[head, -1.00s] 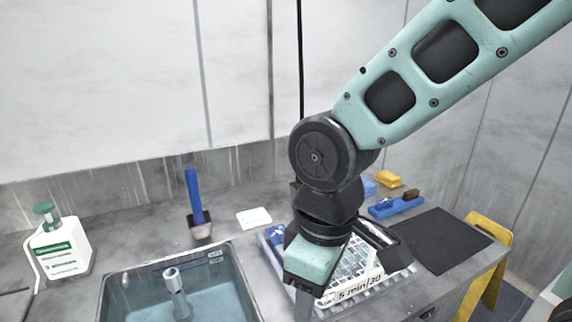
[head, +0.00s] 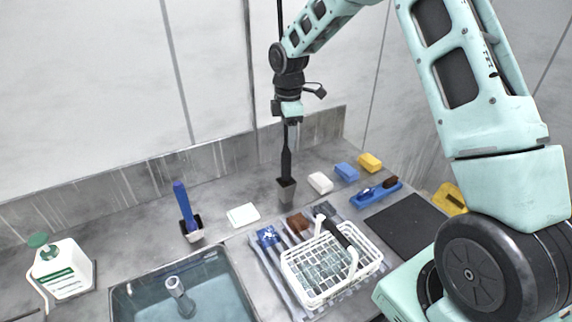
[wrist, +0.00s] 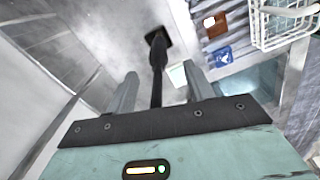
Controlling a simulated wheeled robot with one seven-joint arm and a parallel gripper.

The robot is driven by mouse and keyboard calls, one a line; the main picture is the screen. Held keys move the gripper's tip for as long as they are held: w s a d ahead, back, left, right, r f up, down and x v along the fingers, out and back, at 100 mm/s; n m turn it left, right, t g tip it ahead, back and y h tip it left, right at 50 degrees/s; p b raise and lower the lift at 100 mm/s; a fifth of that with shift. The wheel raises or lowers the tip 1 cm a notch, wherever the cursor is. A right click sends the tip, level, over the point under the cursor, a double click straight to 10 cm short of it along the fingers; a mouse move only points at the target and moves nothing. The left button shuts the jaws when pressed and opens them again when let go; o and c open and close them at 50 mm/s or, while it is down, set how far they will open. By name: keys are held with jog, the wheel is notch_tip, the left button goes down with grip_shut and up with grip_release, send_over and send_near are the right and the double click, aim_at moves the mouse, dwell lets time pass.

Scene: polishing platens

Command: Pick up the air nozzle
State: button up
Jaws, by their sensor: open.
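The air nozzle (head: 287,165) is a slim black wand standing upright in a small dark holder (head: 287,191) at the back of the counter. In the wrist view the black nozzle (wrist: 158,60) runs down between my two grey fingers, with its foot in the dark holder. My gripper (head: 290,140) is at the nozzle's upper part, pointing down. In the wrist view my gripper (wrist: 163,82) is open, with a gap on both sides of the nozzle. The nozzle's upper end is hidden by my gripper.
A white wire basket (head: 330,270) stands on the counter in front, right of the water-filled sink (head: 135,304). A blue-handled brush (head: 184,208) stands left of the holder. White, blue and yellow blocks (head: 370,162) lie to its right. A steel backsplash (head: 240,155) runs behind.

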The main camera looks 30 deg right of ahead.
aim_at(288, 150)
notch_tip(288, 150, down, 6)
jog(key=shift+r+p, duration=0.1)
jog(key=shift+p, duration=0.75)
jog(key=shift+a+f+p, duration=0.1)
jog(key=shift+f+p, duration=0.45)
jog(key=shift+p, duration=0.1)
jog(key=shift+w+f+p, duration=0.15)
jog(key=shift+f+p, duration=0.35)
jog(key=shift+f, duration=0.55)
jog(key=shift+w+f+p, duration=0.1)
jog(key=shift+f+p, duration=0.35)
jog(key=shift+f, duration=0.55)
jog(key=shift+a, duration=0.1)
jog(key=c, duration=1.1)
